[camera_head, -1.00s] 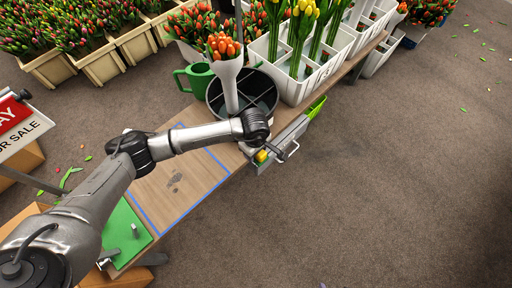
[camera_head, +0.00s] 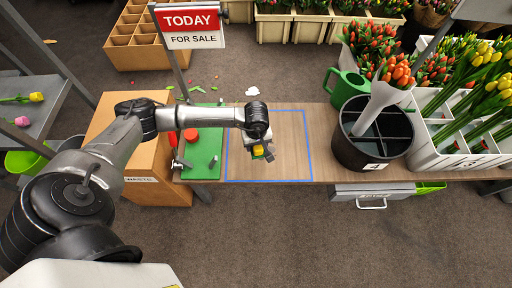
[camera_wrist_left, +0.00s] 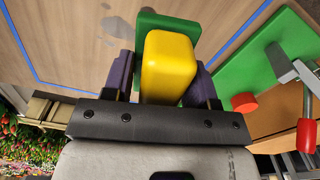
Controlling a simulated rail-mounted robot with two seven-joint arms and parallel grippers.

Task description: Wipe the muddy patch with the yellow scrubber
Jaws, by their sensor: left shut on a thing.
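The yellow scrubber, with a green pad on its far side, is held between the fingers of my left gripper (camera_head: 262,153). The scrubber (camera_head: 258,150) also shows large in the left wrist view (camera_wrist_left: 168,68). My left gripper is shut on it, inside the left part of the blue-outlined area (camera_head: 310,145) on the wooden table (camera_head: 325,160). Faint dark marks of the muddy patch (camera_wrist_left: 112,25) show beside the green pad in the wrist view. In the head view the arm and gripper hide the patch. I cannot tell whether the pad touches the wood. My right gripper is not in view.
A green board (camera_head: 205,160) with a red round piece lies left of the outline. A black divided bucket (camera_head: 360,155), a green watering can (camera_head: 345,86) and a white tulip crate (camera_head: 430,160) stand to the right. The outlined area's right part is clear.

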